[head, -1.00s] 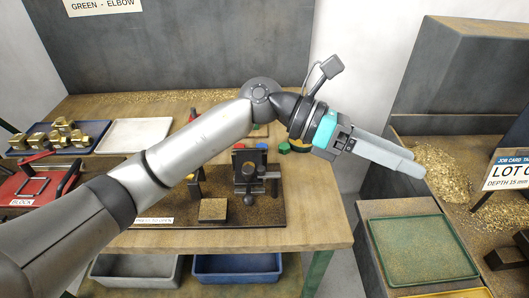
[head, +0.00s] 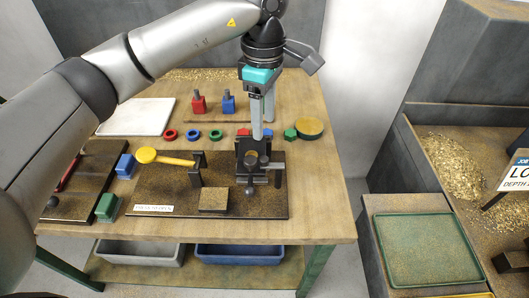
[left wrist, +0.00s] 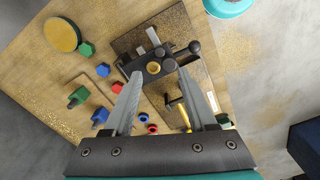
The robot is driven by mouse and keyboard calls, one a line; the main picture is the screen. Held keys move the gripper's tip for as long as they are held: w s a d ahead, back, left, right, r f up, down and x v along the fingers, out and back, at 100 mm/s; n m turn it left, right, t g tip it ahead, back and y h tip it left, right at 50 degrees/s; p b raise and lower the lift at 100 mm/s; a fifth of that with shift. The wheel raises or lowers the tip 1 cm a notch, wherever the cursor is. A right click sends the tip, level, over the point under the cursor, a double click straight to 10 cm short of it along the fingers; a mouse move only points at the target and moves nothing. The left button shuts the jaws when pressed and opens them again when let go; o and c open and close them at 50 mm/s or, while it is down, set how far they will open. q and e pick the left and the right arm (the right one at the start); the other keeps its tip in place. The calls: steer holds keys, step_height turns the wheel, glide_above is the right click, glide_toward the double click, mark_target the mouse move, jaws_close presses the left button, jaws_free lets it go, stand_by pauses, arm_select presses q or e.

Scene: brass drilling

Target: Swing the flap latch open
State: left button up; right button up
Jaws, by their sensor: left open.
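A dark drill jig (head: 252,165) with a black ball-ended lever (head: 250,188) stands at the right of a dark base plate (head: 230,205). I take the flap latch to be part of this jig, but cannot pick it out surely. In the left wrist view the jig (left wrist: 157,62) shows a round brass-coloured ring, and a black knob (left wrist: 195,46) sticks out beside it. My left gripper (head: 263,127) points down just above and behind the jig. Its open fingers (left wrist: 159,74) are empty, with the jig beyond and between their tips. My right gripper is not in view.
A yellow-handled clamp (head: 166,158) and a small brown block (head: 213,200) are on the base plate. Red and blue pegs (head: 228,103), coloured rings (head: 193,135) and a green hex piece (head: 290,134) lie behind. A white tray (head: 137,116) is at the back left.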

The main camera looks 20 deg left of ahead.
mark_target(264, 158)
arm_select(q)
step_height(264, 158, down, 11)
steer(key=shift+r, duration=0.2)
jaws_close()
stand_by(0.5)
